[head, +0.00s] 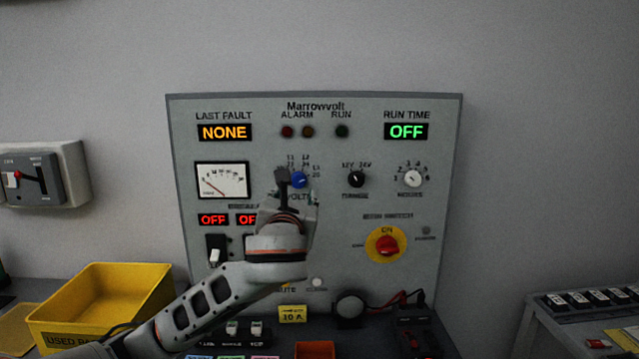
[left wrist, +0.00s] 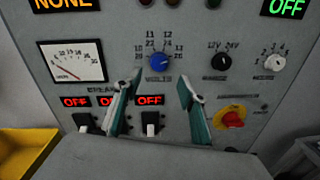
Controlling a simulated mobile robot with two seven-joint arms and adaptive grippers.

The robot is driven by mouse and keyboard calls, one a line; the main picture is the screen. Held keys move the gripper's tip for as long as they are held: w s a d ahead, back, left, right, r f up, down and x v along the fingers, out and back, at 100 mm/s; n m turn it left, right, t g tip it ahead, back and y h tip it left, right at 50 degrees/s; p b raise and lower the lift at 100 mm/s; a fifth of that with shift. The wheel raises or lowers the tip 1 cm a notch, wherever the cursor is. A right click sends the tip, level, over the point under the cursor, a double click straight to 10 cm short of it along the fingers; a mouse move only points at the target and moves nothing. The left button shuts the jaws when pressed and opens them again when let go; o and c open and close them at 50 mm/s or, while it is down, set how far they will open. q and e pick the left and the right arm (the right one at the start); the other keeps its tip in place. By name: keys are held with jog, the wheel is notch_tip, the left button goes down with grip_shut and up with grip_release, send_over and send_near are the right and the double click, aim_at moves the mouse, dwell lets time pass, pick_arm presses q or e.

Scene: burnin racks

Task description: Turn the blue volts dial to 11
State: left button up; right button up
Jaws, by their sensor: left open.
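The blue volts dial (head: 299,180) is on the grey Marrowvolt panel, left of the black range knob. In the left wrist view the dial (left wrist: 158,62) has numbers around its top, among them 11, 12, 23, 24 and 26. A pale mark shows on the dial, but its exact setting is too small to read surely. My left gripper (head: 298,192) is open in front of the panel, just below the dial. In the left wrist view its two fingers (left wrist: 160,82) stand apart, either side below the dial, holding nothing. My right gripper is not in view.
A black knob (head: 356,179) and a white knob (head: 413,178) sit right of the dial. A red rotary switch (head: 387,246) on yellow is lower right. Toggle switches (left wrist: 151,130) lie below the dial. A yellow bin (head: 95,300) stands lower left.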

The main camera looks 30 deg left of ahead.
aim_at(298, 183)
pick_arm(q)
jog(key=x, duration=0.7)
jog(key=shift+a, duration=0.15)
jog(key=c, duration=1.1)
